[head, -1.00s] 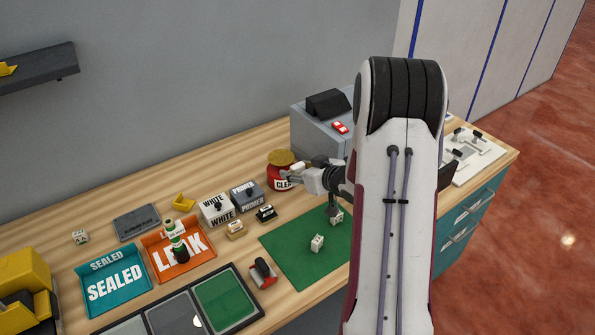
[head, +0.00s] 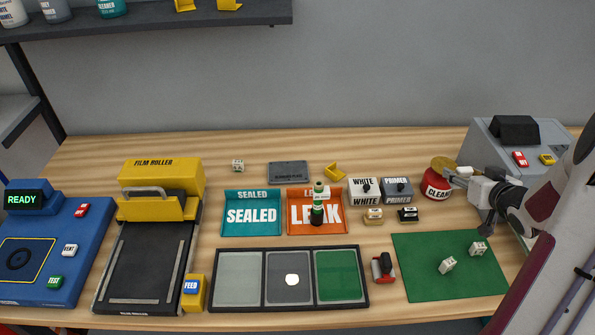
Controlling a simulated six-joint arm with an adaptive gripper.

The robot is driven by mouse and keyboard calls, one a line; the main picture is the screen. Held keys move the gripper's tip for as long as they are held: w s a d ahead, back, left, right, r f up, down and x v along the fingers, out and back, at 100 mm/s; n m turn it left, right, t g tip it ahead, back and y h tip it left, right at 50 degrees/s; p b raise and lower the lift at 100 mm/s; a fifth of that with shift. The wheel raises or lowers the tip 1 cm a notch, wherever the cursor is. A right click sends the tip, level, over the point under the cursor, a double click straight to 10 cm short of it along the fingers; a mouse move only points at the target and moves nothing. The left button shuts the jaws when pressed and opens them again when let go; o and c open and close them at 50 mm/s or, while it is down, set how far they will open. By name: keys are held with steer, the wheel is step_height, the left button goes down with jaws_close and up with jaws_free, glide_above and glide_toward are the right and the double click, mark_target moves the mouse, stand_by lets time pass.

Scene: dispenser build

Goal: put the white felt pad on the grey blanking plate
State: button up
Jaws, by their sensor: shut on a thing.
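A flat dark grey plate (head: 288,172) with small lettering, likely the blanking plate, lies behind the LEAK tray, to the left of the white block. My gripper (head: 451,176) is at the far right, pointing left. The jar looks upright. The exact finger contact is small and partly hidden.
A grey PRIMER block (head: 397,190) stands between white block and jar. SEALED (head: 251,229) and LEAK (head: 343,225) trays, the latter with a bottle, lie in front. A green mat (head: 420,277) holds white cubes.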

steer(key=shift+r, duration=0.9)
steer(key=shift+w+a+r, duration=0.1)
steer(key=shift+r, duration=0.2)
steer(key=w+a+n+y, duration=0.2)
steer(key=w+a+y, duration=0.1)
steer(key=w+a, duration=0.55)
steer(key=n+g+y, duration=0.3)
steer(key=n+y, duration=0.2)
steer(key=n, duration=0.2)
glide_above(288, 171)
step_height(288, 171, down, 4)
steer(key=shift+f, duration=0.6)
steer(key=shift+f, duration=3.1)
